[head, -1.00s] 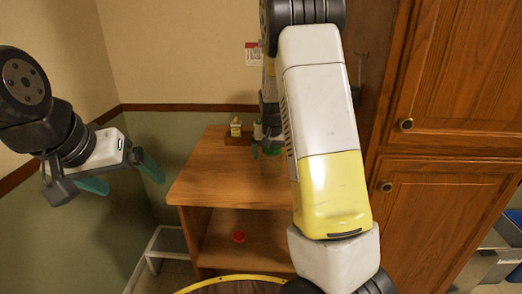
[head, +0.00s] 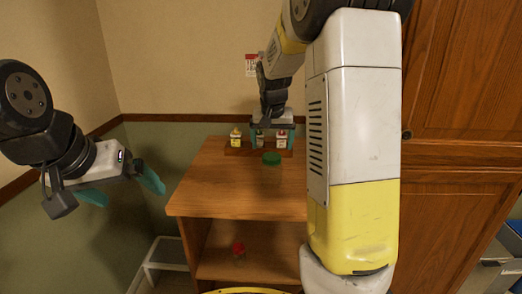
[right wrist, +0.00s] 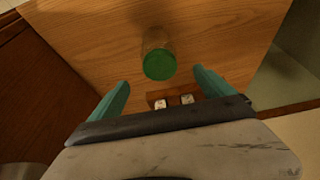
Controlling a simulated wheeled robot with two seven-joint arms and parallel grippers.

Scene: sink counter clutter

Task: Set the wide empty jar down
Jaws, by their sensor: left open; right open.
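A clear jar with a green lid (head: 272,158) stands on the wooden top of the cabinet. In the right wrist view the jar (right wrist: 157,43) looks empty through its glass, with the green lid facing the camera. My right gripper (head: 272,137) is open and empty, its teal fingers spread behind and above the jar in the head view. In the right wrist view the open right gripper (right wrist: 161,82) has the jar beyond its fingertips, touching neither. My left gripper (head: 124,188) is open and empty, in the air left of the cabinet.
A pale step stool (head: 163,255) is at the lower left. Tall cabinets stand at the right.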

